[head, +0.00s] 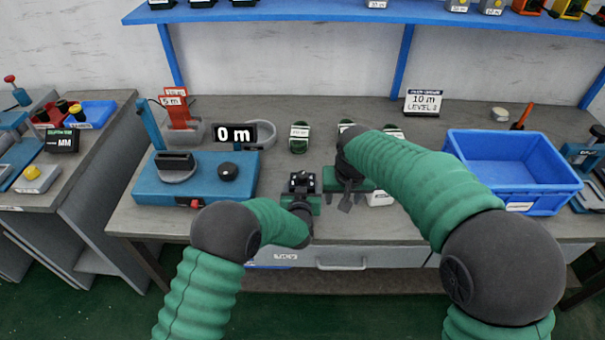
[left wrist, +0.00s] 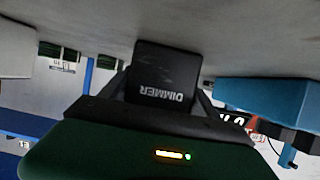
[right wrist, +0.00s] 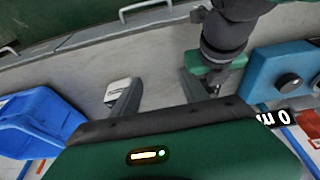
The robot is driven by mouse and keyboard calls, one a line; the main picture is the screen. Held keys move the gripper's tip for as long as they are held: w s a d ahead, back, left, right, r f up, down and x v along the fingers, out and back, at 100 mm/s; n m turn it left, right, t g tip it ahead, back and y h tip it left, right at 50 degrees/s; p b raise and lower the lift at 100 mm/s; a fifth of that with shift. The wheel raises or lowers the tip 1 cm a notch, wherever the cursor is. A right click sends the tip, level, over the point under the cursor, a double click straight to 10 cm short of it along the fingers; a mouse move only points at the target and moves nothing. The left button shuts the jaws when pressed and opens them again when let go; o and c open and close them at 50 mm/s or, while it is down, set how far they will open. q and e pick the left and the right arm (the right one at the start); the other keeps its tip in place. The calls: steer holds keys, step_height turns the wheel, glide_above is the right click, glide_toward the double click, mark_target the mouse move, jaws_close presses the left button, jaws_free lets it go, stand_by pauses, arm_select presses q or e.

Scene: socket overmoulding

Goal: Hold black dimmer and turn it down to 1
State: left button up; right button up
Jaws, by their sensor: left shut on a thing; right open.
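The black dimmer (left wrist: 165,75), with its "DIMMER" lettering upside down, sits between my left gripper's fingers (left wrist: 160,95) in the left wrist view. In the head view my left gripper (head: 301,186) is shut on the dark dimmer at the middle of the bench. The dimmer's dial and setting cannot be read. My right gripper (head: 349,195) is just to the right, open, with its fingers pointing down toward the bench. In the right wrist view its fingers (right wrist: 158,95) are spread with bare bench between them, and my left wrist shows beyond.
A blue device (head: 155,188) with a black knob and a "0 m" display (head: 234,133) stands left. A blue bin (head: 515,160) stands right. Green-and-black items (head: 299,137) stand behind the grippers. A white labelled item (right wrist: 118,92) lies by one right finger.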

glide_toward(302, 175)
step_height(302, 175, up, 2)
steer(key=s, duration=0.2)
steer(key=shift+m+t, duration=0.4)
steer(key=x, duration=1.1)
steer(key=shift+w+f, duration=0.15)
steer(key=shift+w, duration=0.2)
steer(key=shift+c, duration=0.2)
jaws_close()
